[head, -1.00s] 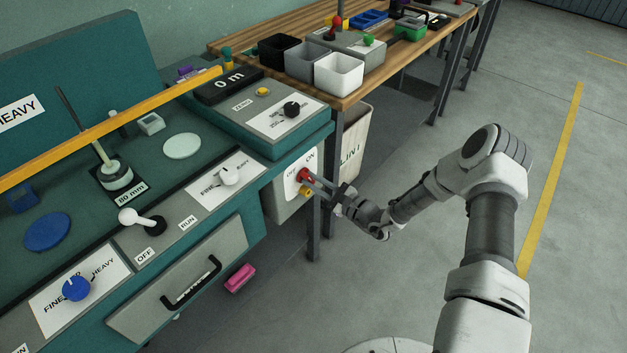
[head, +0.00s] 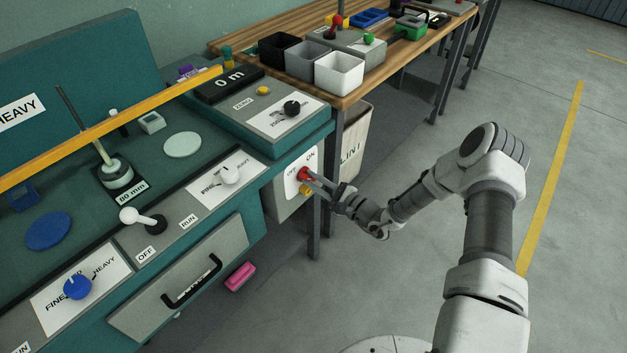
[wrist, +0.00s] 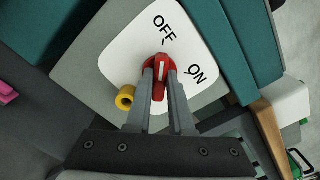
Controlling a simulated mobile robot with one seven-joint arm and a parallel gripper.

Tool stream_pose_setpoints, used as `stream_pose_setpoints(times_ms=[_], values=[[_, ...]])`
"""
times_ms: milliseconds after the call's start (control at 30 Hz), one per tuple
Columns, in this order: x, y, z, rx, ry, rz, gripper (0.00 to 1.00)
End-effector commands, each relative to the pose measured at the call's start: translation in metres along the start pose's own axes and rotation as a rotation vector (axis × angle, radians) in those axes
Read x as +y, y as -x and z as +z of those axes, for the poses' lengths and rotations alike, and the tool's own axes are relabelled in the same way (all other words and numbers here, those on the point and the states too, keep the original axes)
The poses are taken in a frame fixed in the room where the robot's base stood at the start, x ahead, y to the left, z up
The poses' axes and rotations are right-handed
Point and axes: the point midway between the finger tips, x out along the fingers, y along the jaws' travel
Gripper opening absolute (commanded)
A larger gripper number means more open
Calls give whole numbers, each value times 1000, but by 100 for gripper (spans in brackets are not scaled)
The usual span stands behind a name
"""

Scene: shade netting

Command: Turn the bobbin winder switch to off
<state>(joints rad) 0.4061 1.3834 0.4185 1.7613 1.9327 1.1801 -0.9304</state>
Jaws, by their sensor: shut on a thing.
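The red switch knob (head: 303,174) sits on a white plate (wrist: 125,50) marked OFF and ON, on the side of a grey box at the bench's right end. In the wrist view the red knob (wrist: 162,62) has a white line that points up toward the OFF mark, away from ON at the right. My gripper (head: 316,180) reaches in from the right. Its two fingers (wrist: 161,88) are shut on the knob, one on each side.
A small yellow cylinder (wrist: 126,98) sticks out beside the knob. A table leg (head: 314,215) and a bin (head: 354,140) stand close to my gripper. A white lever (head: 140,218) marked OFF and RUN is on the bench front. The floor at the right is clear.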

Motion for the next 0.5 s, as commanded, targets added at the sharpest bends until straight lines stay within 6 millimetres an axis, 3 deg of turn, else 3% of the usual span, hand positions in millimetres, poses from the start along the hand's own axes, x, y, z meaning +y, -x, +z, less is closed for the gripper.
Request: stream_pose_setpoints(times_ms=[67, 100, 267, 500], values=[[1, 1, -1, 2, 1, 2, 0], [1, 1, -1, 2, 1, 2, 22], [0, 1, -1, 2, 0, 1, 50], [0, 0, 0, 1, 0, 1, 50]])
